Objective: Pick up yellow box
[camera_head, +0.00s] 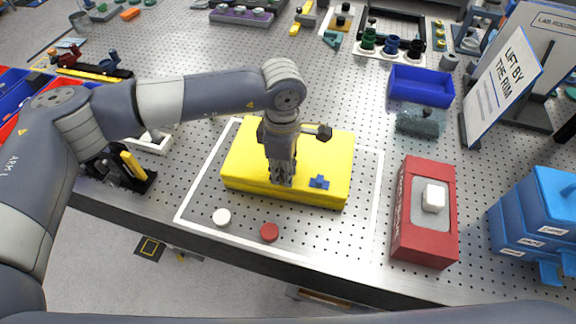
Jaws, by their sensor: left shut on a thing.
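The yellow box (240,165) is a broad flat block on the perforated metal table, inside a white outlined rectangle. It has a small blue cross-shaped mark (319,182) near its front right. My left gripper (282,177) reaches down from above onto the middle of the box, with its fingers pointing down and shut on it. The grip point is partly hidden by the gripper itself. The box appears to rest on the table. My right gripper is not in view.
A white disc (221,217) and a red disc (269,232) lie in front of the box. A red box (407,224) with a white knob stands to the right. Behind it are a blue tray (421,86) and a standing sign (503,90). Blue containers (537,221) stand far right.

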